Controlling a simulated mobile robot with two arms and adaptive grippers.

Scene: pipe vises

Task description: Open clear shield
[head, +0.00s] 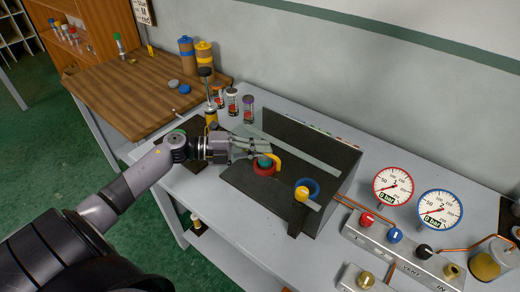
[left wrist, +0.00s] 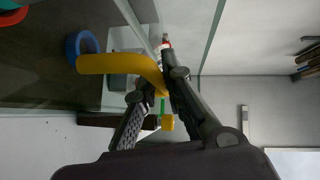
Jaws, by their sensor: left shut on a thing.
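The dark box (head: 330,190) stands on the grey bench and is open toward the front. A pale strip (head: 312,162) crosses it and may be an edge of the clear shield; the pane is hard to make out. A curved yellow handle (head: 279,162) is at my left gripper (head: 262,150). In the left wrist view the yellow handle (left wrist: 142,66) passes between the fingers of my left gripper (left wrist: 150,95), which is shut on it. A red ring with a green piece (head: 264,167) and a blue ring (head: 311,186) with a yellow piece sit at the box. My right gripper is out of view.
Two gauges, red-rimmed (head: 393,186) and blue-rimmed (head: 440,209), stand right of the box above a valve panel (head: 410,250). Several small jars (head: 233,102) stand behind my left gripper. A wooden table (head: 135,90) is at the back left.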

